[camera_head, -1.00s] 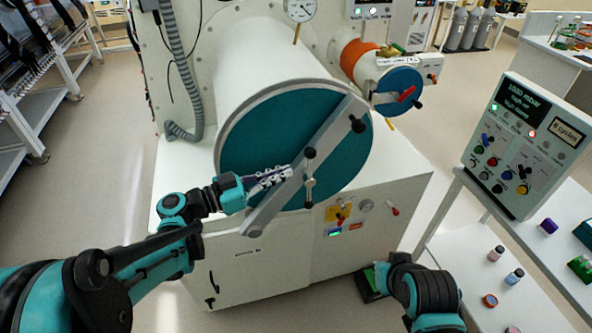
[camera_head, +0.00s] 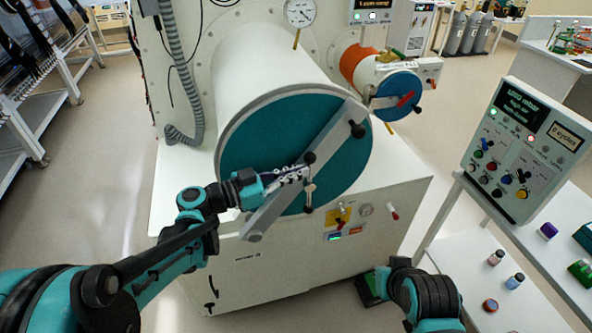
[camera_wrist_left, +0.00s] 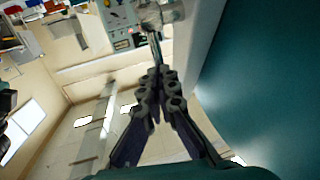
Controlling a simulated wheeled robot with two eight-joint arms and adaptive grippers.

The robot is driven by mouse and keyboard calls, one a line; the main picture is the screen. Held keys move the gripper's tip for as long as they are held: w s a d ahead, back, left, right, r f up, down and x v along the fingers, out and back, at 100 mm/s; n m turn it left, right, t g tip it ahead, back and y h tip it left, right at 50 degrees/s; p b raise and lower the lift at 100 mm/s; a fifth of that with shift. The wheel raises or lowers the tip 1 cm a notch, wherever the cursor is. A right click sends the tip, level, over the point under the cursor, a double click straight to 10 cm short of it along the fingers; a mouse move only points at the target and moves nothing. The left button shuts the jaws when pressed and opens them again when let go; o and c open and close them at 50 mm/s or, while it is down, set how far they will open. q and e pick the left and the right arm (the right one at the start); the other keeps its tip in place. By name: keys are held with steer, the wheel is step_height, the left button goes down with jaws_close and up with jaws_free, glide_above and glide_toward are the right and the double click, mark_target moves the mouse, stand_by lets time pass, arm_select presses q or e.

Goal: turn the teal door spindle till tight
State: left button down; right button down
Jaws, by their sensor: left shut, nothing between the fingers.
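The teal door (camera_head: 245,150) closes the front of the large white cylinder. A grey bar (camera_head: 335,130) crosses it diagonally, with the door spindle (camera_head: 309,188) near its middle. The spindle's crossbar stands nearly upright, with a black knob at each end. My left gripper (camera_head: 302,171) is shut and empty, its fingertips at the left side of the crossbar, just below the upper knob. In the left wrist view the closed fingers (camera_wrist_left: 157,72) point at a dark rod and a pale metal hub (camera_wrist_left: 160,12). Whether they touch the rod cannot be told. My right gripper cannot be made out.
A control box (camera_head: 522,150) stands on the right bench, with small bottles below. A grey corrugated hose (camera_head: 185,90) hangs left of the cylinder. Floor at left is clear.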

mark_target(309, 164)
arm_select(q)
steer(key=d+y+p, duration=0.1)
steer(key=p, duration=0.1)
steer(key=d+g+y+p, duration=0.1)
steer(key=p, duration=0.1)
steer(key=r+g+y+p, duration=0.1)
steer(key=y+p, duration=0.1)
steer(key=shift+w+d+r+m+p, duration=0.1)
steer(key=shift+w+d+m+p, duration=0.25)
steer(key=shift+d+m+p, duration=0.05)
steer(key=shift+w+d, duration=0.15)
steer(key=shift+d, duration=0.15)
stand_by(0.6)
